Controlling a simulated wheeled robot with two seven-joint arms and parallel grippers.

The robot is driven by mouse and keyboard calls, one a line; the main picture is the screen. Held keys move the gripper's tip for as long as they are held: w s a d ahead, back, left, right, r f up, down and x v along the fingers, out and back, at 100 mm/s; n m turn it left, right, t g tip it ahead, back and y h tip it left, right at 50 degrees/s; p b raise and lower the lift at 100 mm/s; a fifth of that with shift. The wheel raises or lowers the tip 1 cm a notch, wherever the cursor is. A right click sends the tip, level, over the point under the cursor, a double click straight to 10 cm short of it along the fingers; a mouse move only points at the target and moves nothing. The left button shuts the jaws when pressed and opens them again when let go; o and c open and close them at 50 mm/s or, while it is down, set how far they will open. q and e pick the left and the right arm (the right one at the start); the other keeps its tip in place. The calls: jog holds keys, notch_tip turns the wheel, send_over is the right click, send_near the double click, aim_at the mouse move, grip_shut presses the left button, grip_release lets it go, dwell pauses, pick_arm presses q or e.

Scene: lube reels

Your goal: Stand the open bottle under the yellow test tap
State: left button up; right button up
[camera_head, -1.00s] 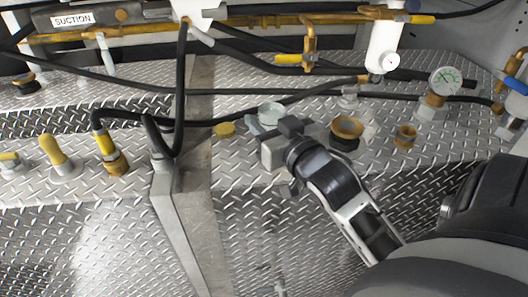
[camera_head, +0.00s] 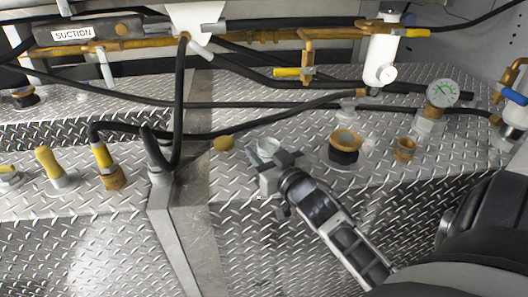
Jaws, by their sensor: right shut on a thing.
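The open bottle (camera_head: 268,146) is a small clear jar with an open top, roughly upright in my right gripper. My right gripper (camera_head: 275,159) is shut on it, and the fingers hide its lower part. I cannot tell whether its base touches the tread plate. The yellow test tap (camera_head: 307,57) is a brass pipe with a yellow handle (camera_head: 287,72), hanging from the rear pipe. The bottle is in front of the tap and a little left of it, not under its outlet. My left gripper is not in view.
A yellow cap (camera_head: 223,143) lies left of the bottle. A black-and-brass fitting (camera_head: 345,145), a small brass cup (camera_head: 404,148) and a pressure gauge (camera_head: 443,92) stand to the right. Black hoses (camera_head: 230,104) cross behind.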

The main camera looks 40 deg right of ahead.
jog(key=shift+f, duration=0.15)
jog(key=o, duration=1)
